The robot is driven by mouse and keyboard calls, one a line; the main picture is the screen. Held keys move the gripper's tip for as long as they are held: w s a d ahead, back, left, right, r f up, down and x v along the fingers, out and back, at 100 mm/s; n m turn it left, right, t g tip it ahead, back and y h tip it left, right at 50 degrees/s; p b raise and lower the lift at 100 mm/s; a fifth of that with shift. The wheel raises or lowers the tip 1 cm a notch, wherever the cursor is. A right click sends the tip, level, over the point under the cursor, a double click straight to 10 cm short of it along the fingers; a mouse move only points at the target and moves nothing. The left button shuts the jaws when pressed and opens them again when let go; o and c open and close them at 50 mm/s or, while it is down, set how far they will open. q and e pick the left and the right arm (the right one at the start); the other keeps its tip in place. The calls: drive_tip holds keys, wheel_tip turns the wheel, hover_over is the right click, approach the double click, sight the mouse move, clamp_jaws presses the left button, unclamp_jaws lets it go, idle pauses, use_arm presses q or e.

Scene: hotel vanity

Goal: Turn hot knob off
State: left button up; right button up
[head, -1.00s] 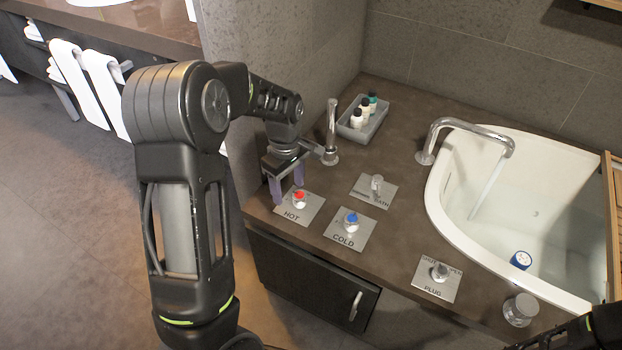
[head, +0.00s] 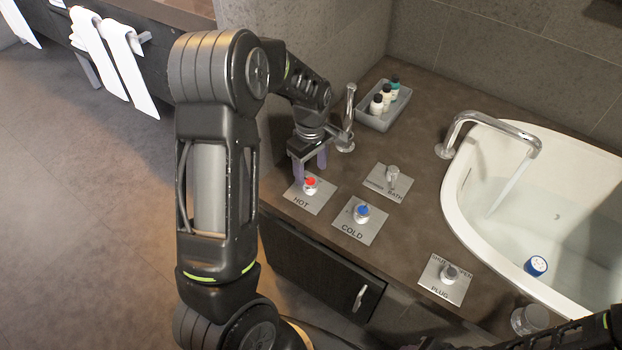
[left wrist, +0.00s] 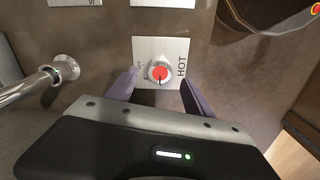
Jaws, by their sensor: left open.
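The hot knob (head: 310,186) has a red top and sits on a metal plate marked HOT near the counter's left edge. My left gripper (head: 309,172) is open just behind the knob, fingers pointing down. In the left wrist view the knob (left wrist: 159,72) lies ahead of the gap between the open fingers (left wrist: 158,88), on the HOT plate (left wrist: 175,48). I see no contact between fingers and knob. The blue-topped cold knob (head: 361,212) stands to the right on its own plate. Water runs from the tub spout (head: 495,118). A dark part of my right arm shows at bottom right, its gripper out of view.
A shower/bath selector (head: 392,175) and a plug knob (head: 449,273) stand on the counter. A metal post (head: 349,115) and a tray of small bottles (head: 366,118) are behind my left gripper. The filled white tub (head: 462,165) is at right.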

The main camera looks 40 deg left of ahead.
sight(311, 181)
use_arm(q)
wheel_tip(311, 181, down, 4)
drive_tip(key=shift+f, duration=0.2)
drive_tip(key=shift+c, duration=0.4)
clamp_jaws()
